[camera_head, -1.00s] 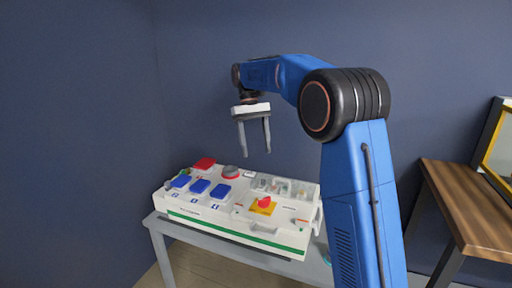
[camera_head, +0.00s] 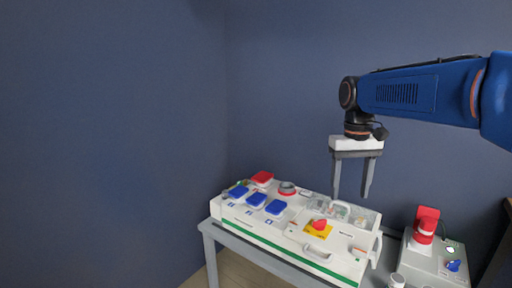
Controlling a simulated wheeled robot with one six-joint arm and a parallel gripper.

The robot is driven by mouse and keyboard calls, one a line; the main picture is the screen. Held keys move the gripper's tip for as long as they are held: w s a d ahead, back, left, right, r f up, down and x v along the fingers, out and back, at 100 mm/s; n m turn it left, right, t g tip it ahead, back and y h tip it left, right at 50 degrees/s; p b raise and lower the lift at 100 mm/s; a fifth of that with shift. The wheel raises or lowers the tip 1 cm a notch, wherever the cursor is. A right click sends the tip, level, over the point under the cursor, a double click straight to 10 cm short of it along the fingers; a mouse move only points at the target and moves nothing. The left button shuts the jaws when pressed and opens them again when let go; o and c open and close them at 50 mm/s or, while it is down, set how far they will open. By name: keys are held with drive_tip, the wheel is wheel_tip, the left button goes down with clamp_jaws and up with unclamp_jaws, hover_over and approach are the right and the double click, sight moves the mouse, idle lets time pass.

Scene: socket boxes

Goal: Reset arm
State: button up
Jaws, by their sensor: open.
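My gripper (camera_head: 352,190) is open and empty, with its two grey fingers pointing down. The box has a green stripe, three blue covers (camera_head: 256,200), a red cover (camera_head: 262,178), a round grey-and-red part (camera_head: 287,188) and a red knob on a yellow plate (camera_head: 319,227). My blue arm reaches in from the right edge.
The box stands on a grey table (camera_head: 212,232). To its right is a second pale box (camera_head: 425,262) with a red switch part (camera_head: 425,225) and a blue part (camera_head: 453,265). A small white cylinder (camera_head: 396,281) stands near it. Dark blue walls lie behind; the air on the left is clear.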

drive_tip(key=s+d+f+t, duration=0.1)
drive_tip(key=s+f, duration=0.3)
drive_tip(key=s, duration=0.3)
drive_tip(key=s+d+f+t, duration=0.1)
drive_tip(key=s+f+t, duration=0.1)
drive_tip(key=s+f, duration=0.3)
drive_tip(key=s+d+f+m+t, duration=0.1)
drive_tip(key=s+f, duration=0.3)
drive_tip(key=s, duration=0.7)
drive_tip(key=shift+d+f+t, duration=0.15)
drive_tip(key=shift+f+t, duration=0.05)
drive_tip(key=shift+t, duration=0.5)
